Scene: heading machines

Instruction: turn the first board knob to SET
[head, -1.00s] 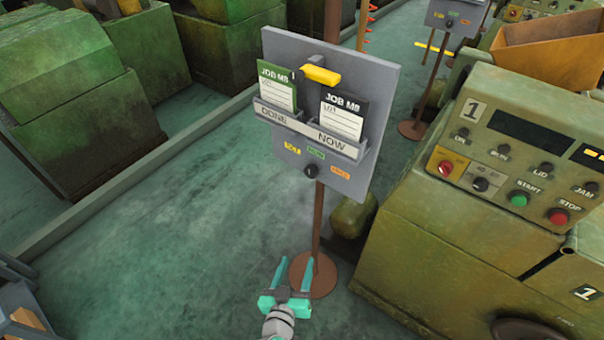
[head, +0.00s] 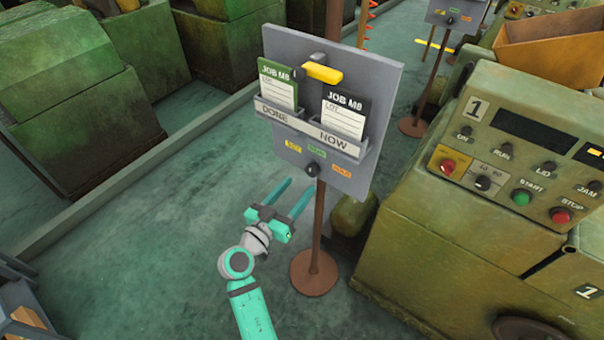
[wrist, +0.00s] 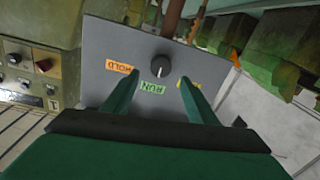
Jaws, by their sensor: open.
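The first board (head: 382,90) is a grey panel on a brown post. Its black knob (head: 312,170) sits at the lower middle, below a yellow SET label (head: 293,146), a green RUN label (head: 317,153) and an orange HOLD label (head: 341,171). My gripper (head: 296,190) is open and empty, below and left of the knob and apart from it. In the wrist view the board appears upside down, with the knob (wrist: 160,66) beyond and between the open fingers. A pale pointer mark shows on the knob, toward the RUN label (wrist: 152,88).
The board's card pockets (head: 310,133) jut out above the labels and hold two JOB M8 cards. A green machine (head: 440,240) with buttons stands close on the right. The post's round base (head: 314,274) is below. Open floor (head: 130,240) lies to the left.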

